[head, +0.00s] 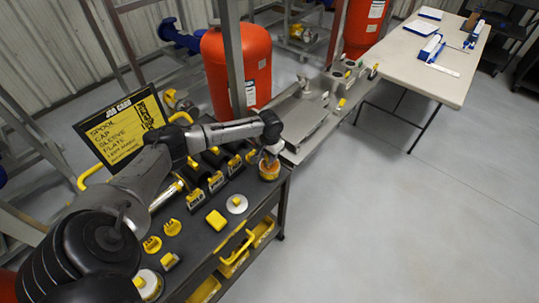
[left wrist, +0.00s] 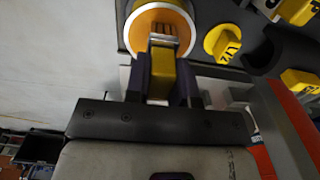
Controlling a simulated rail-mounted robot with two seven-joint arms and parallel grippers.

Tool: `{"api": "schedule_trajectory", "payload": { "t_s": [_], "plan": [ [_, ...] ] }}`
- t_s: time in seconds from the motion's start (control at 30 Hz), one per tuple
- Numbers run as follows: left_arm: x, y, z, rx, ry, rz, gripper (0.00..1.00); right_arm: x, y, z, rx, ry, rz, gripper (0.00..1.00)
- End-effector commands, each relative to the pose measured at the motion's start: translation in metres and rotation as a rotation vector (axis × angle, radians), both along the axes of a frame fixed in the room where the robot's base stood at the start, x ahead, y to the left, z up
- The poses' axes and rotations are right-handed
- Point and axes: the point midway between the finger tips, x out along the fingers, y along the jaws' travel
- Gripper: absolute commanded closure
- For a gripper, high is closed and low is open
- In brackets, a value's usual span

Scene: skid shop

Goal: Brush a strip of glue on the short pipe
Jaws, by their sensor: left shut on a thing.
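My left gripper (head: 270,147) is at the far right end of the dark cart, just above an orange-and-white pot (head: 269,171). In the left wrist view, its two dark fingers (left wrist: 162,77) are shut on a yellow brush handle (left wrist: 160,78). The brush end (left wrist: 164,34) lies over the orange inside of the round, white-rimmed pot (left wrist: 137,20); I cannot tell whether it touches the glue. A silvery cylinder (head: 166,195) lies partly hidden behind my left arm; I cannot tell if it is the short pipe. My right gripper is not in view.
The cart top (head: 213,241) holds black holders with yellow parts (head: 216,181), a yellow block (head: 216,220) and a pale disc (head: 237,204). A job card (head: 122,129) stands behind. A red tank (head: 238,68) and a metal skid (head: 303,117) are beyond. A white table (head: 412,62) stands right; floor there is clear.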

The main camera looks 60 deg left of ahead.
Motion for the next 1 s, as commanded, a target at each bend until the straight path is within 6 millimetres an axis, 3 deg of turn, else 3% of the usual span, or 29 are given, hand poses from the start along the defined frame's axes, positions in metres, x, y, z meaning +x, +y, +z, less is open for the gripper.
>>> {"api": "schedule_trajectory", "payload": {
  "t_s": [1.0],
  "plan": [
    [-0.0006,-0.0004,-0.0020,0.001,0.001,-0.001,0.96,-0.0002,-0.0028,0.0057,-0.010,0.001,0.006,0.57]
  ]
}}
